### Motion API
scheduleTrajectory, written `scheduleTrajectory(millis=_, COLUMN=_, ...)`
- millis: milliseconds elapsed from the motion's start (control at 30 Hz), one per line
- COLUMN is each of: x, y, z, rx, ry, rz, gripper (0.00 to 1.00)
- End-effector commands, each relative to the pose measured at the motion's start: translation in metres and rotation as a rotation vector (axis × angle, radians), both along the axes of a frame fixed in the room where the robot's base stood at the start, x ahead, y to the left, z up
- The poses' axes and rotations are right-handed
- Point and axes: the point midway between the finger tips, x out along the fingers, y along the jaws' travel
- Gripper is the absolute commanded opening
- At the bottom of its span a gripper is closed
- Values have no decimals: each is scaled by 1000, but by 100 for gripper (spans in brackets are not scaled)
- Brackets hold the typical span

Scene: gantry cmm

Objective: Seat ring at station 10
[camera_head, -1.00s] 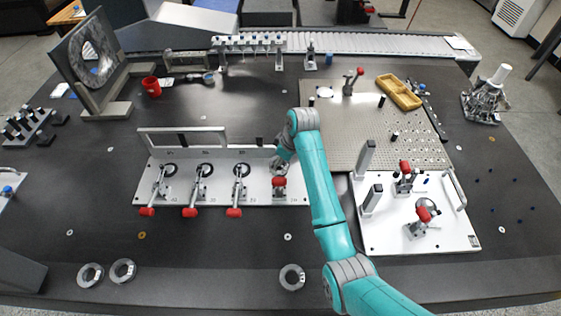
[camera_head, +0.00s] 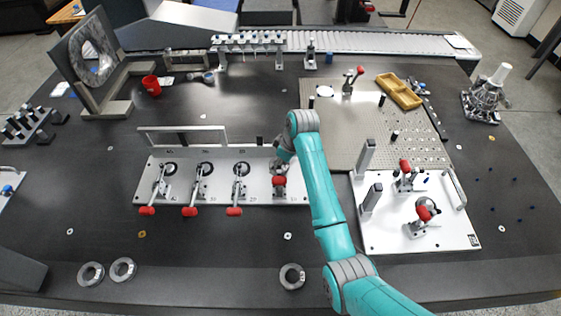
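A white fixture plate (camera_head: 220,196) lies in the middle left of the table, with a row of stations, each with a red-handled toggle clamp. My gripper (camera_head: 281,164) is low at the rightmost station, which I take to be station 10, behind its red clamp handle (camera_head: 279,181). My wrist and arm cover most of the fingers and the seat there, so I cannot tell whether they hold a ring. Three loose grey rings lie at the front of the table: two at the left, a ring (camera_head: 91,274) and another ring (camera_head: 123,270), and one ring (camera_head: 292,277) near the middle.
A raised bar frame (camera_head: 182,129) runs along the back of the fixture plate. A second white plate (camera_head: 400,238) with clamps and upright blocks stands right of my arm. A perforated plate (camera_head: 345,135) lies behind it. The table between the fixture and the front rings is mostly clear.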

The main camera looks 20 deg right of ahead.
Motion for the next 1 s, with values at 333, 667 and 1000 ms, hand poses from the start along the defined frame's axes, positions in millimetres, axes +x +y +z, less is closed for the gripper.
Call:
scheduleTrajectory(millis=333, x=0, y=0, z=-2, rx=0, ry=-1, rz=0, gripper=79)
scheduleTrajectory(millis=667, x=0, y=0, z=-2, rx=0, ry=-1, rz=0, gripper=100)
scheduleTrajectory(millis=1000, x=-2, y=-2, z=8, rx=0, ry=-1, rz=0, gripper=100)
